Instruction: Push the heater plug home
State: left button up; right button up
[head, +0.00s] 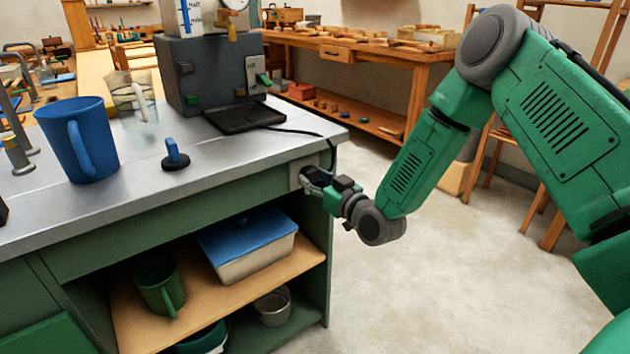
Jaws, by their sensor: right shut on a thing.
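A grey boxy appliance (208,72), which looks like the heater, stands at the back of the counter. Its black cord (290,130) runs over the counter's right edge and down to my right gripper. My right gripper (312,179) is shut at a pale socket plate (296,173) on the counter's front, near the right corner. It appears to hold the plug, which is mostly hidden by the fingers. I cannot tell how deep the plug sits in the socket. My left gripper is not in view.
On the counter are a blue jug (78,140), a clear pitcher (133,100) and a blue-handled stamp-like tool (175,157). A shelf below holds a blue-lidded box (255,258) and a green mug (160,286). Floor to the right (400,290) is clear.

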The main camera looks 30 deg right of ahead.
jog(key=o, duration=1.2)
jog(key=shift+o, duration=0.2)
jog(key=s+d, duration=0.1)
jog(key=s, duration=1.1)
jog(key=s+a+f+g+p, duration=0.2)
jog(key=s+a+f+g, duration=0.25)
jog(key=f, duration=0.25)
jog(key=s+a+f+g+p, duration=0.3)
jog(key=s+a+f+g, duration=0.15)
jog(key=s+f, duration=0.2)
jog(key=s+f+g+p, duration=0.1)
jog(key=s+g, duration=0.3)
jog(key=s, duration=0.4)
jog(key=s+a+f+g+h+p, duration=0.1)
jog(key=s+f+g, duration=0.3)
jog(key=s, duration=0.5)
jog(key=shift+s, duration=0.3)
